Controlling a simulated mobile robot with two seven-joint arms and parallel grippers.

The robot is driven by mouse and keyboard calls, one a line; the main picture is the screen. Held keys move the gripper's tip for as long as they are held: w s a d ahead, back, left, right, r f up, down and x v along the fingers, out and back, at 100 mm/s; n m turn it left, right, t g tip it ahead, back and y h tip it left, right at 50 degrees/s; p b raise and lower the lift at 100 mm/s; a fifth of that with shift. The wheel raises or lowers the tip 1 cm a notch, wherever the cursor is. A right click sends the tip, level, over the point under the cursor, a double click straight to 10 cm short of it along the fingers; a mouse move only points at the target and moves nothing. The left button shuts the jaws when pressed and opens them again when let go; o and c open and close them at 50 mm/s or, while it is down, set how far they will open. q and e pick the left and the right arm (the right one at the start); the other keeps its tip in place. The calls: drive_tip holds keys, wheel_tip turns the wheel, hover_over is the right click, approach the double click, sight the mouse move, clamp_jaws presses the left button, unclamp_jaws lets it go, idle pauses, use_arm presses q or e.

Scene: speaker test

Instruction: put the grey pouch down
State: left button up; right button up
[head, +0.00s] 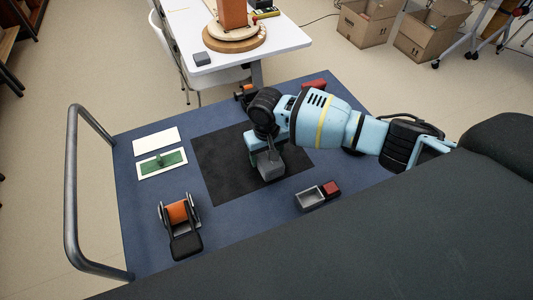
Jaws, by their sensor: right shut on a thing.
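My right gripper (268,150) reaches in from the right and points down over the black mat (220,165). It is shut on the grey pouch (270,166), which shows just below the gripper, over the mat. I cannot tell whether the pouch touches the mat. The fingers are partly hidden by the wrist. My left gripper is not in view.
On the blue surface (225,228) stand an orange-and-black device (180,228), a white card (156,141), a white-and-green board (162,164) and a grey tray with a red part (310,199). A metal rail (72,190) borders the left. The mat's left part is bare.

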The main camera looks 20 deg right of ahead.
sight(266, 153)
drive_tip(key=o, duration=1)
drive_tip(key=shift+f, duration=0.15)
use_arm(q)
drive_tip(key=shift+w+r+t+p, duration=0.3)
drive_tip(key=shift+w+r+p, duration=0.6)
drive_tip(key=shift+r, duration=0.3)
use_arm(e)
wheel_tip(266, 153, up, 12)
drive_tip(key=shift+r, duration=0.15)
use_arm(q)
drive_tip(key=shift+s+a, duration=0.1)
use_arm(e)
drive_tip(key=shift+s, duration=0.1)
